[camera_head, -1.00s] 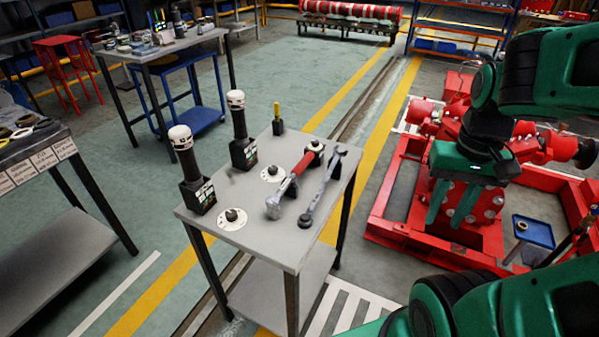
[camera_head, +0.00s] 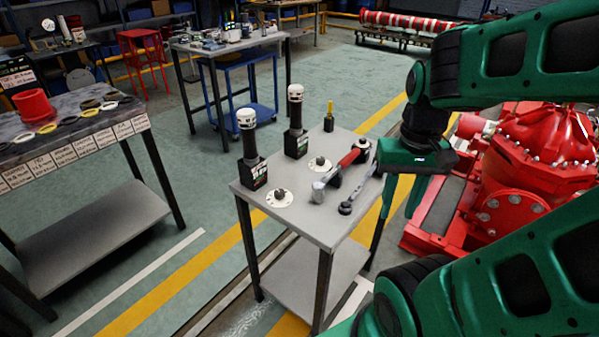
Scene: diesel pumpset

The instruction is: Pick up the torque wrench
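On the small grey table (camera_head: 310,225) lie two long tools side by side. One has a red handle (camera_head: 349,157) and a silver head (camera_head: 319,190). The other is a slim dark grey wrench (camera_head: 346,207), whose far end is partly behind my gripper. I cannot tell for certain which is the torque wrench. My gripper (camera_head: 397,214) is to the right of both tools, in front of the table's right edge in the picture. Its green fingers point down, apart and empty, touching neither tool.
Two black holders with white-topped cylinders (camera_head: 247,119) (camera_head: 296,93) and a yellow-handled screwdriver (camera_head: 329,110) stand on the table. White discs (camera_head: 279,198) lie beside the tools. A red pump (camera_head: 530,150) is at right. Another bench (camera_head: 90,120) stands left, with clear floor between.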

